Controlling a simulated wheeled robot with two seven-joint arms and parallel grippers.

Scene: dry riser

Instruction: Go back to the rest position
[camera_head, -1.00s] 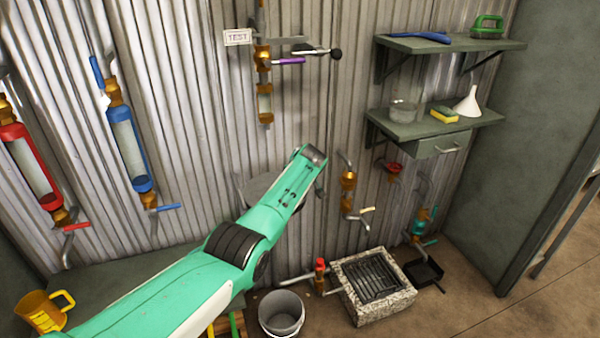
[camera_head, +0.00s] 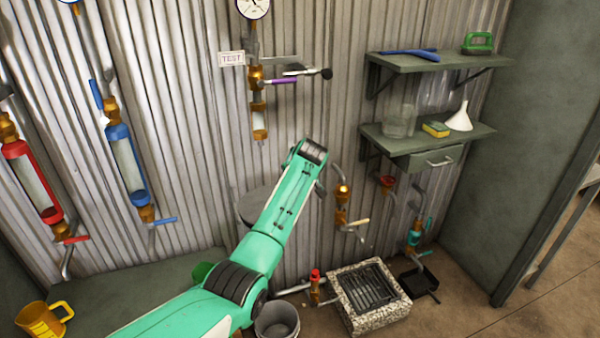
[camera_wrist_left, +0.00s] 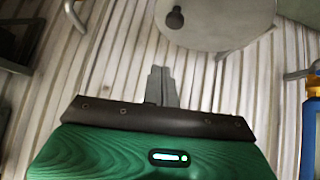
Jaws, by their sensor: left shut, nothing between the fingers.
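My left arm comes in from the lower left in the head view, green and white with dark joint bands, its bent elbow in front of the corrugated wall. My left gripper is not clearly visible there. In the left wrist view my left gripper (camera_wrist_left: 160,86) is shut, its two grey fingers together with nothing between them. The fingers point toward the ribbed wall, below a round grey plate (camera_wrist_left: 225,30) with a dark knob. My right gripper is in neither view.
Red-ended (camera_head: 32,175) and blue-ended (camera_head: 127,165) sight tubes hang on the left wall. A yellow jug (camera_head: 38,320) stands on the bench (camera_head: 110,290). A grey bucket (camera_head: 277,322) sits beside my arm. A stone-rimmed grate (camera_head: 370,295) and shelves (camera_head: 430,60) are at the right.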

